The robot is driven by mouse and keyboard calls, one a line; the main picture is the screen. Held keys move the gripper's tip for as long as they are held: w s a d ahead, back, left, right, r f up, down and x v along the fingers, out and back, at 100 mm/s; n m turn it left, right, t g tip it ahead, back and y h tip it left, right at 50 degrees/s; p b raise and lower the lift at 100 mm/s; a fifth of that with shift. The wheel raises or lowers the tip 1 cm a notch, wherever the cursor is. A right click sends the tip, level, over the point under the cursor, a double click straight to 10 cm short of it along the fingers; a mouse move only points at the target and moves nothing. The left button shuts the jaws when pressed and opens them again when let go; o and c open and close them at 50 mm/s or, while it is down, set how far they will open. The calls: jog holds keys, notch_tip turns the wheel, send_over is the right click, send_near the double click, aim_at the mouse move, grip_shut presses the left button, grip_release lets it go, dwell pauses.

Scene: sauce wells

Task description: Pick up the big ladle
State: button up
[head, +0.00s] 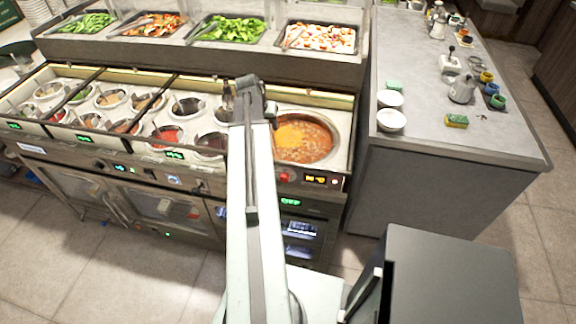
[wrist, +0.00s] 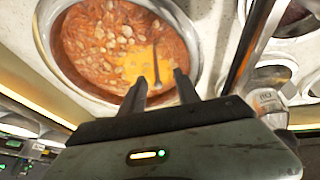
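A big round well (head: 334,118) holds orange-red stew with a yellow patch, right of my arm in the head view. The same well (wrist: 196,62) fills the upper left of the wrist view. A thin dark upright piece (wrist: 156,66), perhaps the big ladle's handle, shows over the yellow patch; its bowl cannot be made out. My gripper (wrist: 159,78) is open, its two fingers apart. In the wrist view the thin piece appears between the fingertips; I cannot tell how far beyond them it is. No ladle is clear in the head view, where my arm hides part of the counter.
Smaller sauce wells (head: 168,134) line the counter to the left. Food trays (head: 232,30) stand on the raised shelf behind. A grey side counter (head: 420,144) at right carries white bowls (head: 391,120), a sponge (head: 457,121) and jugs.

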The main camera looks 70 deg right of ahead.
jog(key=b+x, duration=0.2)
jog(key=x, duration=0.1)
jog(key=b+x, duration=0.2)
jog(key=shift+s+d+f, duration=0.25)
jog(key=shift+f, duration=0.05)
grip_shut()
dwell(1.2)
